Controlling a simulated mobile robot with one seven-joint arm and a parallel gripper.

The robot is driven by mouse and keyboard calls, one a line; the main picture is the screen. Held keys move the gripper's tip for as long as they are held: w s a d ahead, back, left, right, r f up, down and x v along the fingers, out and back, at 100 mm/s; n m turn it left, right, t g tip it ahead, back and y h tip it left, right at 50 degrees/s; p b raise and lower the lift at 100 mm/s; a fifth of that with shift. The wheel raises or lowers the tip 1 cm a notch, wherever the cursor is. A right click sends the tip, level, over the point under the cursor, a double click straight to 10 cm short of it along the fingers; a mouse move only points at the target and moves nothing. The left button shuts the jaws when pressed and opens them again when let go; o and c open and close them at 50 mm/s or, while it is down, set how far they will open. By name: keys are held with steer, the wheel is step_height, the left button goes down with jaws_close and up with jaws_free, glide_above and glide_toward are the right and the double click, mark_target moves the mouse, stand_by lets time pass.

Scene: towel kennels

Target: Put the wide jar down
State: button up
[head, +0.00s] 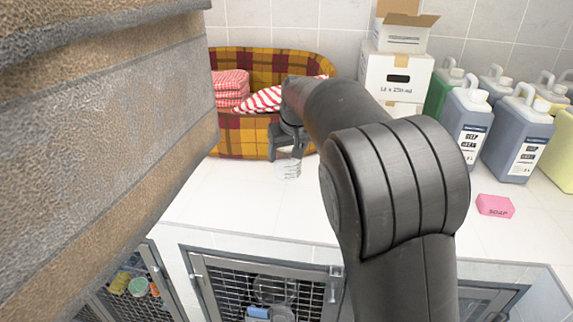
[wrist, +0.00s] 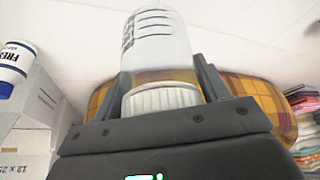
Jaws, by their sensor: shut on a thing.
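The plaid bed (head: 232,139) holds pink and red-striped towels (head: 231,85). Cardboard boxes (head: 395,76), several jugs (head: 467,120) and a pink soap (head: 495,205) stand to the right. A rough brown-grey block (head: 100,130) fills the left. Wire-fronted kennels (head: 265,290) lie below.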

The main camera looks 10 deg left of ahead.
mark_target(286, 165)
steer(key=shift+a+f, duration=0.15)
steer(key=shift+f, duration=1.95)
steer(key=shift+f, duration=0.15)
steer(key=o, duration=1)
